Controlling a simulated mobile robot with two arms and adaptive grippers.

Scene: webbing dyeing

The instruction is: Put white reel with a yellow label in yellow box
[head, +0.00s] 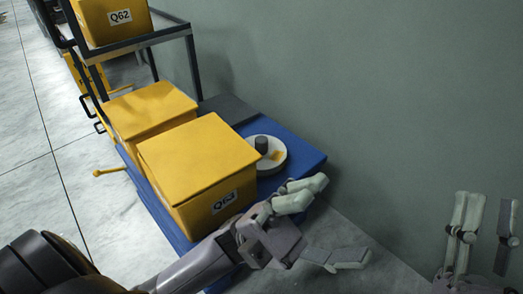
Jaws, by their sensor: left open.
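A white reel (266,165) with a yellow-orange label and a dark hub on top lies flat on a blue platform (305,158), against the far side of the nearest yellow box. This yellow box (195,155) has a flat closed-looking top and a white label reading Q63. My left gripper (341,220) is open and empty. Its fingers are spread to the right of the box, nearer to me than the reel and apart from it. My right gripper (490,218) is at the lower right edge, empty, its fingers apart.
A second yellow box (150,107) stands behind the first. Another yellow box (110,18) marked Q62 sits on a dark metal rack (168,36). A dark grey flat piece (228,108) lies on the platform by the wall (370,90). The grey floor (85,175) is clear at left.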

